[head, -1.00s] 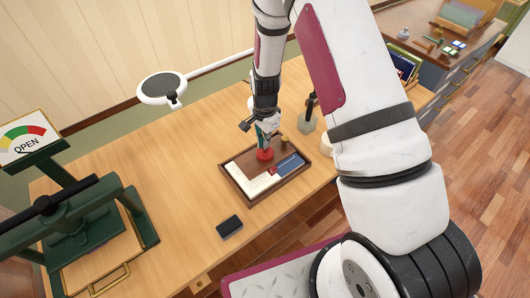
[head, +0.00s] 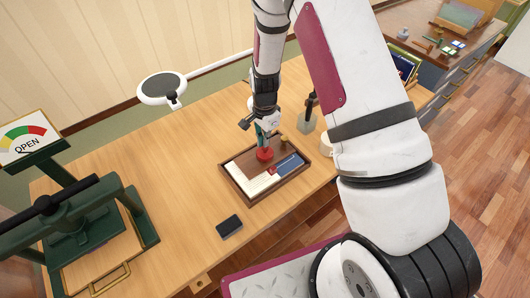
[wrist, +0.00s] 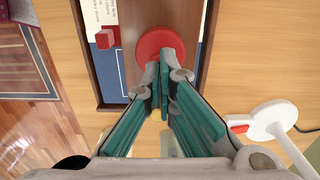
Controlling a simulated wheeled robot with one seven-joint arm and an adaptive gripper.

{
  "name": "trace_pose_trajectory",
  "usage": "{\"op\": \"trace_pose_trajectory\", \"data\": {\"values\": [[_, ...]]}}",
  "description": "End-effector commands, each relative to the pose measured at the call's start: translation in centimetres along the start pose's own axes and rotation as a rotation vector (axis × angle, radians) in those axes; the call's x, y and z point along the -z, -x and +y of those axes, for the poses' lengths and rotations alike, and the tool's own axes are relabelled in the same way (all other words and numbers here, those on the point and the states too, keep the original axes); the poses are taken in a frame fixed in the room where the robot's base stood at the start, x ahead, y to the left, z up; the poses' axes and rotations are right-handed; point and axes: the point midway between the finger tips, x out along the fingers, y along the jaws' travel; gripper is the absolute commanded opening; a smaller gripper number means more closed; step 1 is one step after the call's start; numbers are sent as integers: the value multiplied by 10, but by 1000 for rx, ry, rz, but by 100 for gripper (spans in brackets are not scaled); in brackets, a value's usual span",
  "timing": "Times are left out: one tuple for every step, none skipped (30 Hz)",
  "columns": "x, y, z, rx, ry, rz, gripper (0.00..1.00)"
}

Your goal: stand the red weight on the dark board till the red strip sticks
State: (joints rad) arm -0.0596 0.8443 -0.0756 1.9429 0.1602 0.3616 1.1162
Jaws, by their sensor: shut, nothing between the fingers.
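The red weight (head: 265,155) sits in the wooden tray (head: 238,191), towards its back side. In the wrist view the red weight (wrist: 158,42) is a round disc on a brown surface, beside the dark blue board (wrist: 113,78). The blue board (head: 288,165) lies at the right in the tray. A small red piece (wrist: 106,38), perhaps the strip, shows at the border of the white sheet and the blue board. My gripper (wrist: 165,72) is shut and empty, its fingertips overlapping the weight's edge in view; I cannot tell whether they touch.
A white sheet (head: 248,180) lies in the tray's left part. A black block (head: 229,226) lies on the table in front. A round magnifier (head: 162,88) is behind. Clear table lies left of the tray.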

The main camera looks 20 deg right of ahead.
Motion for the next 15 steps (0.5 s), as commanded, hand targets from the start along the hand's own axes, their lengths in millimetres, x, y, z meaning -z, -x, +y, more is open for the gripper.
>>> {"op": "trace_pose_trajectory", "data": {"values": [[0,4,0,2,0,1,0],[0,6,0,2,0,1,0],[0,8,0,3,0,1,0],[0,10,0,3,0,1,0],[0,11,0,2,0,1,0],[0,14,0,2,0,1,0],[0,15,0,2,0,1,0],[0,17,0,2,0,0,0],[0,19,0,2,0,1,0],[0,20,0,2,0,1,0],[0,22,0,2,0,1,0],[0,24,0,3,0,1,0],[0,26,0,3,0,1,0],[0,28,0,3,0,1,0],[0,30,0,3,0,1,0]]}}
